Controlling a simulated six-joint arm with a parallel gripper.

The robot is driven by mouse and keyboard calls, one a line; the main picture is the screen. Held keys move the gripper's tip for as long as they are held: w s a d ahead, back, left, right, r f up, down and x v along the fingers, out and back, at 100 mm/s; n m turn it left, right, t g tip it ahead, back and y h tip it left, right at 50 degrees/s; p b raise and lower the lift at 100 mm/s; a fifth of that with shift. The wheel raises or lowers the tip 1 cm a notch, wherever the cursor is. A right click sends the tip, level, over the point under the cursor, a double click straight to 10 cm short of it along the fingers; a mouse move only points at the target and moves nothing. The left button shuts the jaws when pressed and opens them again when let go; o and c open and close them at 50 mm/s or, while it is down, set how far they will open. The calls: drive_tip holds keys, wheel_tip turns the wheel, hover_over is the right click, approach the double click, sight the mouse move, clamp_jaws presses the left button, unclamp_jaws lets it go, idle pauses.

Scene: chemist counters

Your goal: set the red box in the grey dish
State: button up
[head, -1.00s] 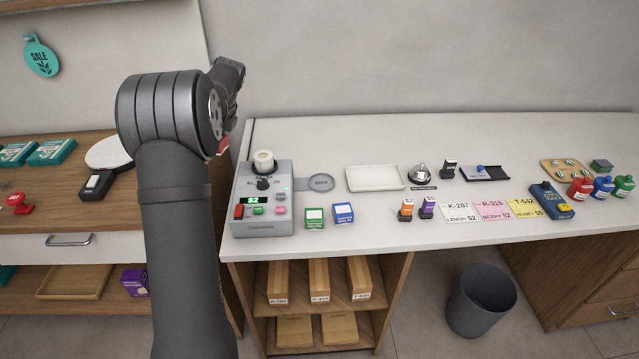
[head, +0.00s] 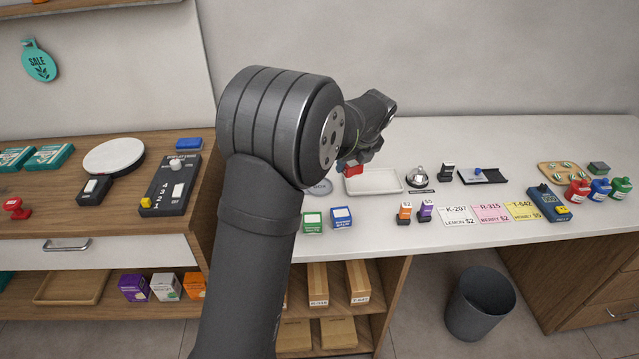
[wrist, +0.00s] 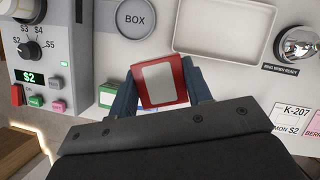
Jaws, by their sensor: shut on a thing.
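My gripper (wrist: 161,88) is shut on the red box (wrist: 137,87), which has a white label on its face. In the head view the red box (head: 351,169) hangs below my wrist, in front of the left end of the white tray. The grey dish, round and marked BOX, lies on the counter; in the wrist view the dish (wrist: 137,18) is beyond the held box, a little to its left. In the head view the dish (head: 318,187) is partly hidden by my arm. Nothing lies in the visible part of the dish.
A white tray (head: 374,182) is right of the dish and a bell (head: 420,175) stands beyond it. Green (head: 312,222) and blue (head: 341,217) boxes stand at the counter's front. A grey machine (wrist: 40,50) with a dial and buttons is left of the dish.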

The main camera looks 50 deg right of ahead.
drive_tip(key=w+f, duration=0.2)
drive_tip(key=w, duration=0.1)
drive_tip(key=w+f, duration=0.2)
drive_tip(key=w, duration=0.2)
drive_tip(key=w+f, duration=0.2)
drive_tip(key=w, duration=0.1)
drive_tip(key=shift+w+f, duration=0.2)
drive_tip(key=shift+w, duration=0.15)
drive_tip(key=shift+w+f, duration=0.1)
drive_tip(key=shift+f, duration=1.95)
drive_tip(key=shift+f, duration=0.3)
drive_tip(key=o, duration=1)
drive_tip(key=shift+r, duration=0.45)
drive_tip(key=v, duration=1.1)
drive_tip(key=shift+r, duration=0.35)
